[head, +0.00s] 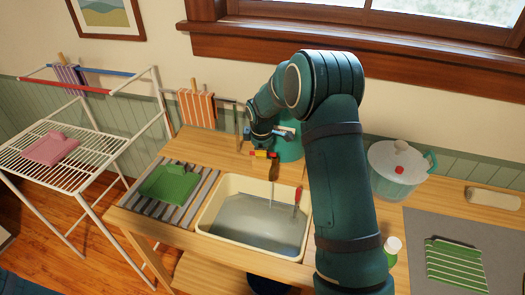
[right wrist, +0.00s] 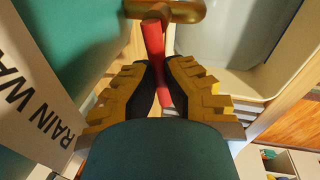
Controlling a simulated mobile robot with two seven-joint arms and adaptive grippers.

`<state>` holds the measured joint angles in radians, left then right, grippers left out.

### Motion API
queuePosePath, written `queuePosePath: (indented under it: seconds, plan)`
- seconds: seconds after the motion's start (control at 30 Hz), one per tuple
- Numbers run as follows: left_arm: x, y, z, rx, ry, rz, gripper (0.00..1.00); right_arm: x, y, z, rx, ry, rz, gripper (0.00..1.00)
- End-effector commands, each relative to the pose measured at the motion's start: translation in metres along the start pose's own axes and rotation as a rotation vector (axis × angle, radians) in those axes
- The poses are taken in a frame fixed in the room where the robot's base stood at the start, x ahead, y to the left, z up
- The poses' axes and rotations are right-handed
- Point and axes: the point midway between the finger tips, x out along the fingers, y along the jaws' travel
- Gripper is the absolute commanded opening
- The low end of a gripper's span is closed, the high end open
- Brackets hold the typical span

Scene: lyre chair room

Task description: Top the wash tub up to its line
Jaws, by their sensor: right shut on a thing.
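The wash tub (head: 205,217) is a cream basin set in the wooden counter, holding grey water (head: 255,222); I cannot make out its line. Behind it stands a green barrel (head: 290,149), partly hidden by my arm. My right gripper (head: 263,154) is at the barrel's front, above the tub's back edge. In the right wrist view its yellow fingers (right wrist: 162,85) are shut on a red lever (right wrist: 154,45) by a brass tap (right wrist: 180,11). A thin pale streak (head: 270,190) drops toward the tub, perhaps water. My left gripper is out of view.
A red-handled tool (head: 297,203) leans inside the tub. A green folded cloth (head: 170,184) lies on the slatted rack at left. A lidded glass pot (head: 397,175) and striped green cloth (head: 455,265) are at right. A drying rack (head: 75,165) stands far left.

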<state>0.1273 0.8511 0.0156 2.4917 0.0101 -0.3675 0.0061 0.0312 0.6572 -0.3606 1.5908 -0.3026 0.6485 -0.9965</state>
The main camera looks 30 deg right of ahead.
Motion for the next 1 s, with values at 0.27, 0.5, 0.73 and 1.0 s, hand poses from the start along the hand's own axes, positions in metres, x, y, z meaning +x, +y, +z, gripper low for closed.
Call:
queuePosePath:
  seconds: [0.27, 0.5, 0.73, 1.0]
  plan:
    - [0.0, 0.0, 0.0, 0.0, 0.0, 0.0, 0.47, 0.004, -0.003, 0.001, 0.0, -0.006, -0.009, 0.29]
    - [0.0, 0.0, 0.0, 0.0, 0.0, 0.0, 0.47, 0.002, -0.002, 0.001, 0.001, -0.004, -0.005, 0.29]
    - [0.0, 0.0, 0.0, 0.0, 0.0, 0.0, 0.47, -0.014, 0.0, 0.0, 0.0, -0.001, -0.001, 0.29]
    - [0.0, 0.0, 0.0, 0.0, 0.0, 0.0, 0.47, -0.068, 0.0, 0.0, 0.001, 0.0, -0.001, 0.29]
